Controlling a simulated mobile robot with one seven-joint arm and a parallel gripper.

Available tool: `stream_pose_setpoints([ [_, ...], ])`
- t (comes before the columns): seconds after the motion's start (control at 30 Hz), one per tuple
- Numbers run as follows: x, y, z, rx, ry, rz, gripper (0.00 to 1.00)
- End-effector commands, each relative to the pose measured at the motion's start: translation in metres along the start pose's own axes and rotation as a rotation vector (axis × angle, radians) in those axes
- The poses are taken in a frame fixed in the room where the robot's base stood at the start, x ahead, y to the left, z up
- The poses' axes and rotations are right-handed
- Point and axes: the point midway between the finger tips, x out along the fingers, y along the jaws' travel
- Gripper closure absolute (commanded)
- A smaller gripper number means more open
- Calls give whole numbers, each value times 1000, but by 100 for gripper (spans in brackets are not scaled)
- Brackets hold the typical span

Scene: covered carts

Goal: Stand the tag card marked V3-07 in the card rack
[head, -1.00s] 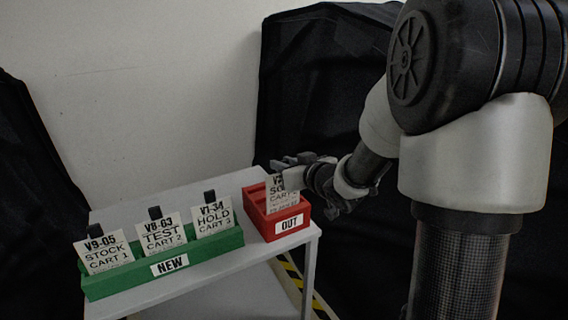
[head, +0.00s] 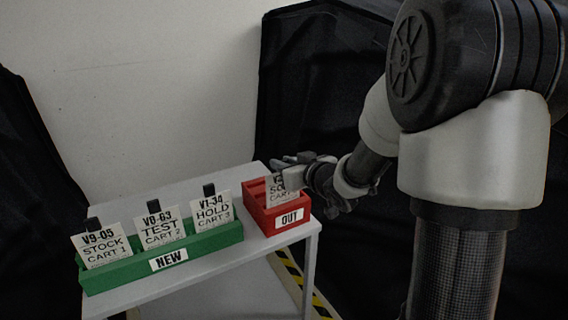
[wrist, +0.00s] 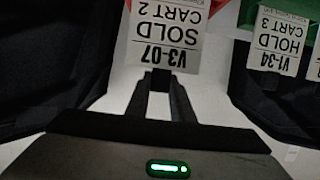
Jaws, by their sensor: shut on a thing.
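The tag card marked V3-07, SOLD, CART 2 (wrist: 172,35) hangs from my gripper (wrist: 160,82), which is shut on the card's black tab in the wrist view. In the head view my gripper (head: 292,175) is above the red tray labelled OUT (head: 268,224). The card (head: 281,191) is upright there, its lower edge hidden behind the tray's front wall; I cannot tell whether it touches the tray floor. The green rack labelled NEW (head: 205,246) holds three upright cards: V9-05 (head: 101,246), V0-63 or similar (head: 160,229) and V1-34 (head: 212,212).
Both holders stand on a light grey cart top (head: 185,193), the red tray right of the green rack. Black covers (head: 305,90) hang behind at the right and at the left. A white wall (head: 150,90) is behind. Bare cart top lies behind the green rack.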

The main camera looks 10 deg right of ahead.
Motion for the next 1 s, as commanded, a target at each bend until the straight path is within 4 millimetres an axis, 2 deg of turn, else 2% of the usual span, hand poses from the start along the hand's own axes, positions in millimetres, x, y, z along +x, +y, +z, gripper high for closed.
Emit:
stream_pose_setpoints([
  [0.47, 5, 0, 15, 0, 0, 0, 100],
  [0.77, 5, 0, 16, 0, 0, 0, 100],
  [0.8, 5, 0, 16, 0, 0, 0, 76],
  [0.9, 5, 0, 16, 0, 0, 0, 59],
  [1.0, 5, 0, 16, 0, 0, 0, 57],
])
